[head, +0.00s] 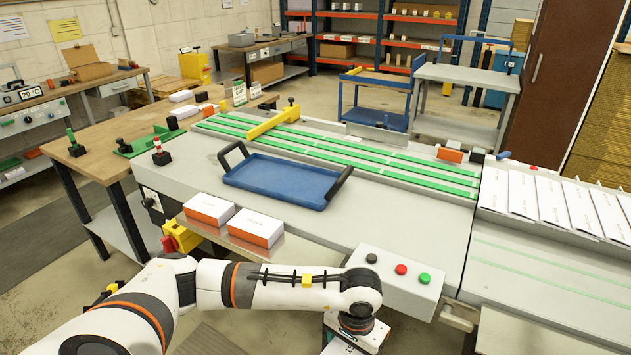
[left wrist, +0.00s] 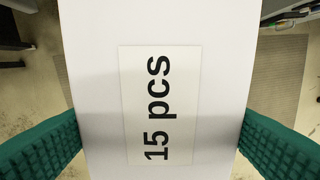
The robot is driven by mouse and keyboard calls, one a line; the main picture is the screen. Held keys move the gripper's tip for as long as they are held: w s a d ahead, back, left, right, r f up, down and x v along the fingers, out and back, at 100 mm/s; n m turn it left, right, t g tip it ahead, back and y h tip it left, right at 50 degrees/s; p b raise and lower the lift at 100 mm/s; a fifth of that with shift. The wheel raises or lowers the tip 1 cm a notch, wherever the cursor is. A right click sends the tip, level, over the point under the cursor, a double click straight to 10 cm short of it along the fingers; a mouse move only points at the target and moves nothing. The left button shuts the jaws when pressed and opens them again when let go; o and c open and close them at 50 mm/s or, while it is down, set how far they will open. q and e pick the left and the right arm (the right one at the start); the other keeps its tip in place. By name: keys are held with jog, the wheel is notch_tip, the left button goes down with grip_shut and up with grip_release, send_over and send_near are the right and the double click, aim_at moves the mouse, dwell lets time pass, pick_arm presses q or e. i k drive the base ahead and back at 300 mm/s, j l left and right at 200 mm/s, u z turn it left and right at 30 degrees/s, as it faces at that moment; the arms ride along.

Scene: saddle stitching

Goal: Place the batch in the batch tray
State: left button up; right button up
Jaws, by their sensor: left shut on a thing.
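The batch tray (head: 270,184) is blue with two black handles, and it lies empty on the grey machine top. My left gripper (head: 356,336) is low at the bottom edge of the head view, in front of the machine and apart from the tray. It is shut on a white batch (left wrist: 160,30) labelled "15 pcs". In the left wrist view green ribbed fingers press on both its sides. In the head view only a small part of the batch (head: 340,348) shows under the gripper; the rest is cut off. My right gripper is not in view.
Two white and orange stacks (head: 256,227) sit on a metal shelf in front of the tray. A button box (head: 397,279) stands right of them at the machine's front edge. A yellow bar (head: 272,122) and green rails lie behind the tray. White booklets (head: 553,203) line the right side.

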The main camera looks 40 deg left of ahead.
aim_at(263, 175)
jog(key=j+z, duration=0.15)
jog(key=j, duration=0.2)
jog(key=k+j+z, duration=0.15)
jog(key=j, duration=0.2)
jog(key=j+z, duration=0.15)
jog(key=j, duration=0.25)
jog(key=k+j+z, duration=0.3)
jog(key=j, duration=0.35)
